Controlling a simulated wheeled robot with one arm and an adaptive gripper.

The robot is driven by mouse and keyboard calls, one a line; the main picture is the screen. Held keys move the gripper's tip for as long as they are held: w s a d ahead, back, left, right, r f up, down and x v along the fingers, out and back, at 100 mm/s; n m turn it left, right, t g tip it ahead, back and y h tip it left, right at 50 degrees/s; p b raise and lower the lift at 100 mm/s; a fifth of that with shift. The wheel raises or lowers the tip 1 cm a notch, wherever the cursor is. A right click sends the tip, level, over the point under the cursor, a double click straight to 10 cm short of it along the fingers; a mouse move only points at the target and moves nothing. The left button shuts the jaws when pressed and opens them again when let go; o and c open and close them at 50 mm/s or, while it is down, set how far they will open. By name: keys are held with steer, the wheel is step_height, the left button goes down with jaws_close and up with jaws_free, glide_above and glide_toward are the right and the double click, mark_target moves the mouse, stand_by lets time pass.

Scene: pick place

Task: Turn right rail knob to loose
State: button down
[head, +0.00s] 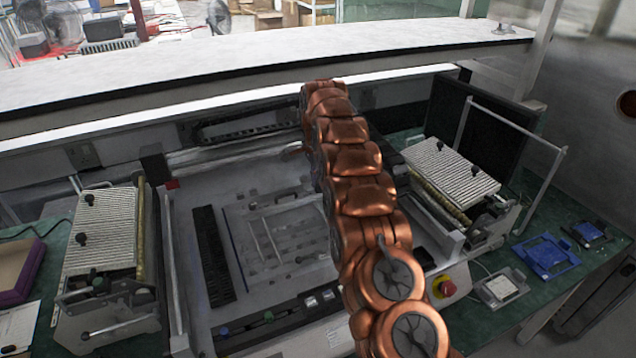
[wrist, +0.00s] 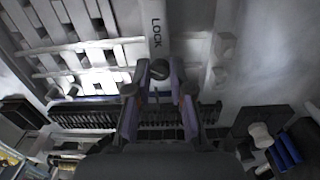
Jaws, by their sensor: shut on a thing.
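In the wrist view, a dark round knob (wrist: 158,69) sits at the lower end of a pale rail (wrist: 156,30) marked "LOCK". My gripper (wrist: 160,76) has its two purple-grey fingers on either side of this knob and is shut on it. A slot or pointer line shows just below the knob, but its exact turn is hard to read. I cannot tell from this view alone whether it is the right rail's knob. In the head view, my copper arm reaches over the machine, and the gripper and knob cannot be made out there.
In the wrist view, a slatted panel (wrist: 75,45) lies at left and a black comb-like strip (wrist: 90,115) runs below the knob. In the head view, ribbed feeder units stand left (head: 100,232) and right (head: 452,172) of the open machine bed (head: 285,240). A red button (head: 444,287) is at front right.

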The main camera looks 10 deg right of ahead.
stand_by(0.4)
steer(key=n+b, duration=0.2)
steer(key=shift+f+n, duration=0.1)
steer(key=shift+n, duration=0.3)
steer(key=n+b, duration=0.1)
steer(key=n, duration=0.2)
steer(key=shift+n, duration=0.3)
steer(key=n+b, duration=0.1)
steer(key=n, duration=0.2)
steer(key=shift+n, duration=0.3)
steer(key=n+b, duration=0.1)
steer(key=n, duration=0.2)
steer(key=shift+n, duration=0.4)
steer(key=n+b, duration=0.1)
steer(key=n, duration=0.4)
steer(key=shift+t, duration=0.3)
steer(key=n, duration=0.5)
steer(key=shift+b, duration=0.35)
